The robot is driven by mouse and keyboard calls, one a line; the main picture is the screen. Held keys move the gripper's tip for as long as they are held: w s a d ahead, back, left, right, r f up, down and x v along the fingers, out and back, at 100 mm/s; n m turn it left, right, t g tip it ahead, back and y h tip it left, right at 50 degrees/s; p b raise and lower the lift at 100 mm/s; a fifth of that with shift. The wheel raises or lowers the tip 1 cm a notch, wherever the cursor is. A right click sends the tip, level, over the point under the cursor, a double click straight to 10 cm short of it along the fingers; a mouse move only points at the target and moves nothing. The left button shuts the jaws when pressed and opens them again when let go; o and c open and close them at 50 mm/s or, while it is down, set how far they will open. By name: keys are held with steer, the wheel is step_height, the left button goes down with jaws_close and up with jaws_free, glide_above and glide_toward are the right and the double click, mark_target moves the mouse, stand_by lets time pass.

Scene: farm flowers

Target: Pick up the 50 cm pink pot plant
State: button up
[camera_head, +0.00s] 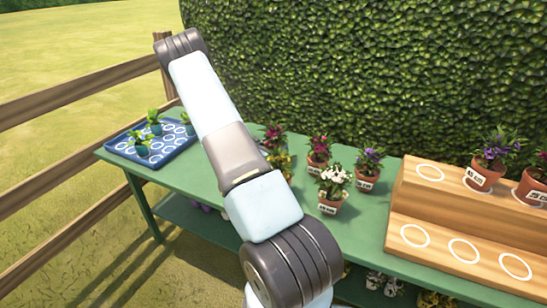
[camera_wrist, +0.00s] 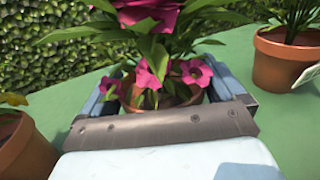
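A pink-flowered plant in a terracotta pot (camera_wrist: 182,92) stands between the fingers of my gripper (camera_wrist: 165,85) in the wrist view. The blue fingers are spread on either side of the pot, and contact is not clear. Leaves and blooms hide much of the pot, and its label does not show. In the head view my arm hides the gripper. There, pink-red flowers (camera_head: 271,133) show just right of my arm, and another pink-flowered pot plant (camera_head: 318,150) stands further right. I cannot tell which one the gripper surrounds.
Terracotta pots stand close on the left (camera_wrist: 22,148) and right (camera_wrist: 278,65) of the gripper. White-flowered (camera_head: 332,187) and purple-flowered (camera_head: 368,167) plants share the green table (camera_head: 230,160). A wooden stepped stand (camera_head: 425,205) is at right, a blue tray (camera_head: 175,143) at left, a hedge behind.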

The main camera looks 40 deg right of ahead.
steer(key=c, duration=0.8)
